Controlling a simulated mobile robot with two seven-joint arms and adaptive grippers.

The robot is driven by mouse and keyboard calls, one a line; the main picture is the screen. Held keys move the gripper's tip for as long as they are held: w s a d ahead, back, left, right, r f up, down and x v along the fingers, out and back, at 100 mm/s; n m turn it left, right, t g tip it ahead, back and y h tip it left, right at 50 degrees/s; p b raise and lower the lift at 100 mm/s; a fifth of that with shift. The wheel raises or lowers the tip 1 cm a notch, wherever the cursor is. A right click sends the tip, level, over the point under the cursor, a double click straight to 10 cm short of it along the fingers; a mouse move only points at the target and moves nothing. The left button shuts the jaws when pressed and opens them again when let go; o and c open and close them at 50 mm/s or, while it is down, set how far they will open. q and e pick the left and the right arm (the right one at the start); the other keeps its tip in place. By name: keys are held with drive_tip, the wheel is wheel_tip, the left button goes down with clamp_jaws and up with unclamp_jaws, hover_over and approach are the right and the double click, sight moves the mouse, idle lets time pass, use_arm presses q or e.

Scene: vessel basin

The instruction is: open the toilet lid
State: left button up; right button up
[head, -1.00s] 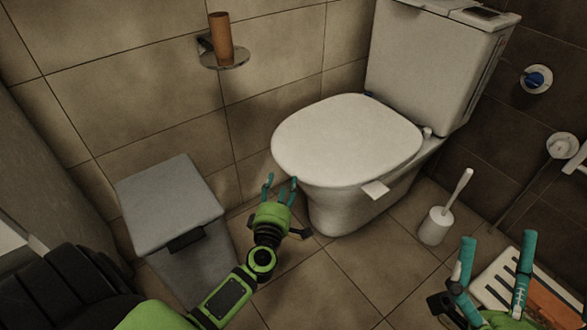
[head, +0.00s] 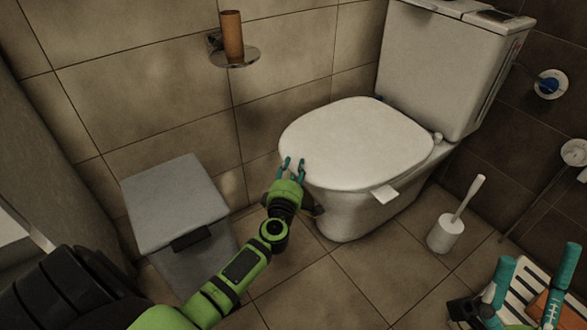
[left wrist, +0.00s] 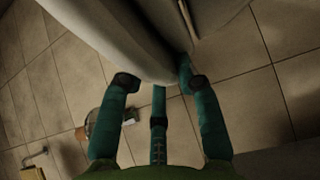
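The white toilet lid (head: 360,145) lies shut on the toilet bowl (head: 345,215). A small pale tab (head: 384,194) sticks out at its right front edge. My left gripper (head: 295,165) is at the lid's front left edge, and its fingertips overlap that edge in the head view. In the left wrist view its teal fingers (left wrist: 158,88) are spread apart, with the white toilet edge (left wrist: 115,35) reaching between their tips. Whether they touch it is unclear. My right gripper (head: 535,270) is at the lower right, fingers apart and empty, far from the lid.
A grey lidded bin (head: 175,195) stands left of the toilet. A toilet brush in its holder (head: 446,233) stands to the right. The cistern (head: 450,75) is behind the lid. A paper-roll holder (head: 235,55) is on the wall.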

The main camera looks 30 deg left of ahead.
use_arm(q)
clamp_jaws()
